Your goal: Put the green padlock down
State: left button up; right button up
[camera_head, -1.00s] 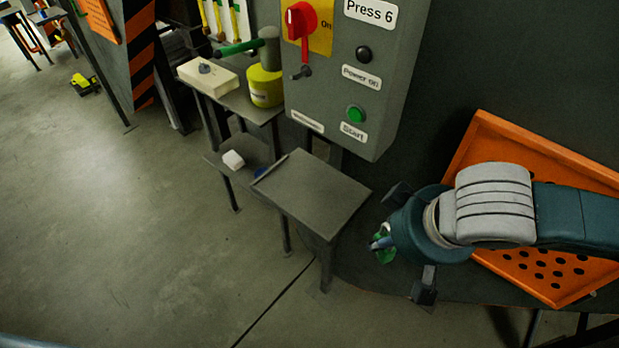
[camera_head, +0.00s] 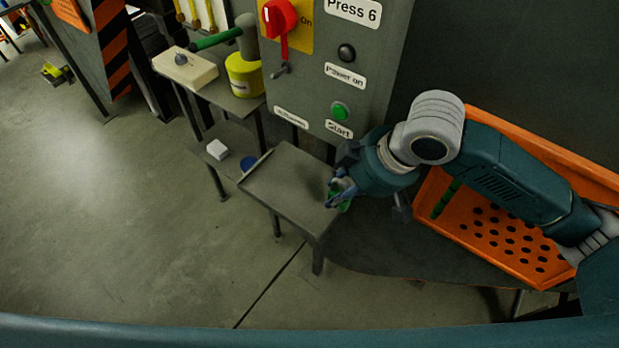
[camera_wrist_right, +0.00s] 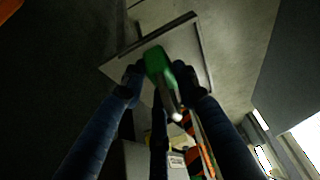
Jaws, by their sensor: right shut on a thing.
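The green padlock (camera_head: 343,204) is in my right gripper (camera_head: 336,192), at the right edge of the small grey table in the head view. In the right wrist view the padlock (camera_wrist_right: 158,66) shows its green body and pale shackle between the fingers of my right gripper (camera_wrist_right: 152,82). The fingers are shut on it. The small grey table (camera_head: 285,180) has a bare top, and it also shows behind the padlock in the right wrist view (camera_wrist_right: 190,45). I cannot tell whether the padlock touches the table. My left gripper is not in view.
The grey control box (camera_head: 370,60) stands just behind the small table, with a red switch (camera_head: 279,17) and a green button (camera_head: 340,111). An orange perforated tray (camera_head: 470,235) lies at right under my arm. A side table (camera_head: 235,105) holds a yellow container (camera_head: 244,76).

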jog(key=w+a, duration=0.1)
jog(key=a, duration=0.1)
jog(key=w+a+p, duration=0.1)
jog(key=a, duration=0.1)
jog(key=w+a, duration=0.2)
notch_tip(320, 180, down, 3)
jog(key=shift+p, duration=0.85)
jog(key=shift+f, duration=0.25)
jog(key=shift+s+f, duration=0.1)
jog(key=shift+f, duration=0.5)
jog(key=o, duration=1.2)
